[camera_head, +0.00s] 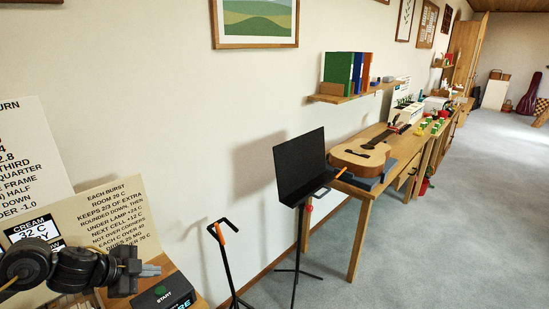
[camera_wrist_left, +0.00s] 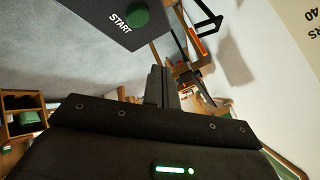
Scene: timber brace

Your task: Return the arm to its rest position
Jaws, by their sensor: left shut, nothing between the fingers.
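My left arm comes in from the lower left in the head view. Its gripper (camera_head: 150,270) is shut and empty. It points right, close above or beside a dark box with a green START button (camera_head: 160,291). In the left wrist view the gripper's fingers (camera_wrist_left: 160,86) are together with nothing between them. The START box (camera_wrist_left: 105,18) shows there at the top, apart from the fingers in the picture. My right gripper is not in view.
Lettered boards (camera_head: 110,215) stand behind my left arm. A black music stand (camera_head: 303,165) and a thin black stand (camera_head: 228,265) rise from the grey floor. A guitar (camera_head: 362,155) lies on a long wooden table (camera_head: 352,193) along the wall. Open floor (camera_head: 450,220) lies at right.

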